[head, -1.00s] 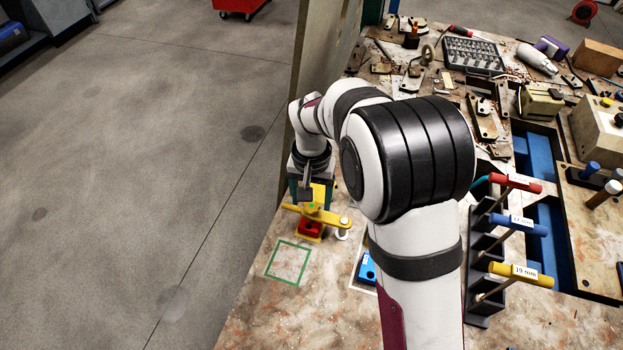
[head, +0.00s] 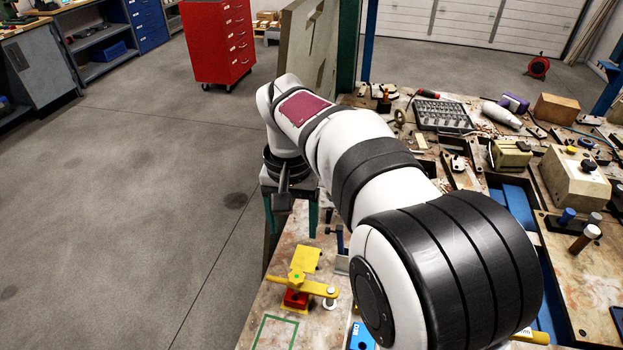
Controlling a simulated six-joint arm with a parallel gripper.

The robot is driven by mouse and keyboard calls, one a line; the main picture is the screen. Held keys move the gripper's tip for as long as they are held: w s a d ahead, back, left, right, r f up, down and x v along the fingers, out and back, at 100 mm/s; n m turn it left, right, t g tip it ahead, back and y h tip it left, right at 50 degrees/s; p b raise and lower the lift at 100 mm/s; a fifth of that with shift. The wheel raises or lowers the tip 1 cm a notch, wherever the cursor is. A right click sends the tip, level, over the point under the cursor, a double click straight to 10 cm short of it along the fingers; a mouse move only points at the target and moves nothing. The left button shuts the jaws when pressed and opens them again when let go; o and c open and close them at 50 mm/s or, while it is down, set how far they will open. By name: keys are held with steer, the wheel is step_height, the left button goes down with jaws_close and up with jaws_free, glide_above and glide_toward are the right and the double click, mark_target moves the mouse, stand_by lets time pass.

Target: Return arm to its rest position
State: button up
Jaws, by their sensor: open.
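My gripper (head: 291,228) is at the far left of the workbench in the head view, its two green-tipped fingers hanging down and apart. It is open and nothing shows between the fingers. It is above and behind a yellow clamp-like piece (head: 318,287) on a red block (head: 295,299), and clear of both. My arm stretches from the lower right up to the left and covers much of the bench's middle.
A green square outline (head: 274,333) lies on the bench near its left edge. A blue item (head: 361,337) is partly hidden by my arm. A panel (head: 303,50) stands behind my gripper.

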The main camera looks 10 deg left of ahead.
steer(key=s+d+r+m+y, duration=0.15)
steer(key=s+d+m, duration=0.25)
steer(key=s+d, duration=0.95)
steer(key=s+d+f+m, duration=0.2)
steer(key=s+d+f, duration=0.2)
steer(key=s, duration=0.5)
steer(key=shift+s+d+m, duration=0.2)
steer(key=shift+d+m, duration=0.2)
steer(key=shift+d, duration=0.85)
